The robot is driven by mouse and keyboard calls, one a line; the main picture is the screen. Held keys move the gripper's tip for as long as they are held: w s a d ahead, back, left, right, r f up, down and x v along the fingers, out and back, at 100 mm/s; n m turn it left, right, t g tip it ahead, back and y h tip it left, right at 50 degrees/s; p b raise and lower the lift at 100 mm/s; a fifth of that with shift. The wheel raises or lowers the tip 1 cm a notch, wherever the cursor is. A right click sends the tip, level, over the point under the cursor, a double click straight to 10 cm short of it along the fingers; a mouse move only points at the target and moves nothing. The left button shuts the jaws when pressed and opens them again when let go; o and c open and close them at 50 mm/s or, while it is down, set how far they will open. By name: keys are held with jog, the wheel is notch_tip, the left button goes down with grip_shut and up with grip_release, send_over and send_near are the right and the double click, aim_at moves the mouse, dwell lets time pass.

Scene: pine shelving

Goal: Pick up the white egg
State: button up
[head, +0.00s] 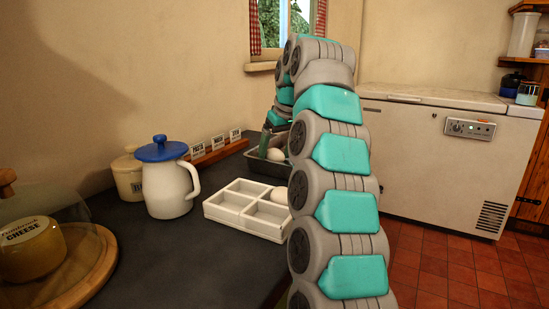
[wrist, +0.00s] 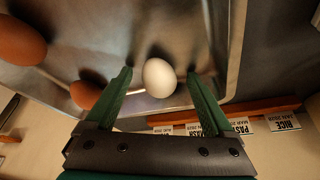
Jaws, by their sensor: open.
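A white egg (wrist: 159,78) lies in a metal tray (wrist: 165,22), close to the tray's edge, in the wrist view. My gripper (wrist: 160,82) is open, with one green finger on each side of the white egg. I see gaps between the egg and both fingers. In the head view, the tray (head: 252,168) is at the back of the dark counter, partly hidden by my arm. A white egg (head: 275,154) shows in it beside my gripper's green finger (head: 264,144).
Two brown eggs, one large (wrist: 20,42) and one smaller (wrist: 86,94), lie left in the tray. A white divided tray (head: 235,223), a blue-lidded jug (head: 168,190) and a cheese dome (head: 35,245) stand on the counter. A wooden label rail (head: 215,154) runs along the wall.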

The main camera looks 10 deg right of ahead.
jog(key=c, duration=0.9)
jog(key=shift+o, duration=0.2)
jog(key=shift+r, duration=0.15)
